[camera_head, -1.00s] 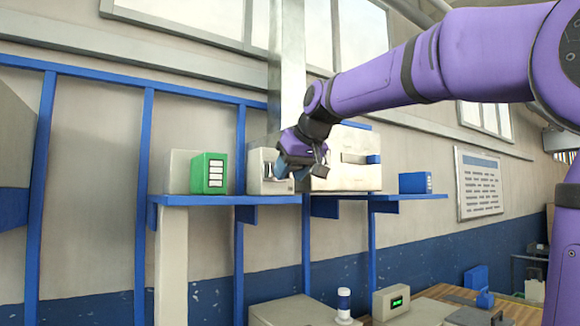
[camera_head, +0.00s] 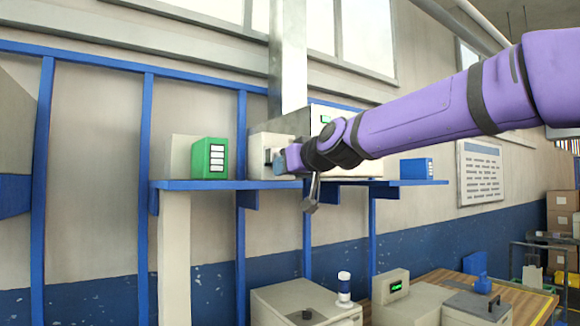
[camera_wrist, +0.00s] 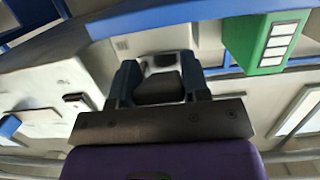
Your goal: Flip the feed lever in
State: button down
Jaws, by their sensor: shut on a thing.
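The feed lever shows in the wrist view as a dark block (camera_wrist: 158,90) between my gripper's (camera_wrist: 158,68) two fingers. The fingers are shut on it, one on each side. Behind it is the pale face of a small box-shaped unit. In the head view this unit (camera_head: 257,142) stands on the blue shelf, with a dark part (camera_head: 268,156) on its front. My gripper (camera_head: 281,160) reaches it from the right. My wrist hides the lever in the head view, so its tilt cannot be told there.
A larger pale machine (camera_head: 322,113) is behind my wrist. Below are a beacon (camera_head: 344,288) and a box with a green display (camera_head: 391,287).

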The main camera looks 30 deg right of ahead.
jog(key=shift+w+f+t, duration=0.1)
jog(key=shift+f+t, duration=0.05)
jog(key=shift+t, duration=0.25)
dwell(0.4)
jog(key=c, duration=0.6)
grip_release()
jog(key=s+r, duration=0.1)
jog(key=s, duration=0.9)
jog(key=shift+s+r, duration=0.15)
jog(key=shift+s, duration=0.2)
jog(key=s+a+f+g, duration=0.4)
jog(key=s+f, duration=0.3)
jog(key=f, duration=0.5)
jog(key=s+a+f+g, duration=0.4)
jog(key=s+f+g, duration=0.3)
jog(key=f, duration=0.6)
jog(key=shift+s+f, duration=0.25)
jog(key=shift+s, duration=0.2)
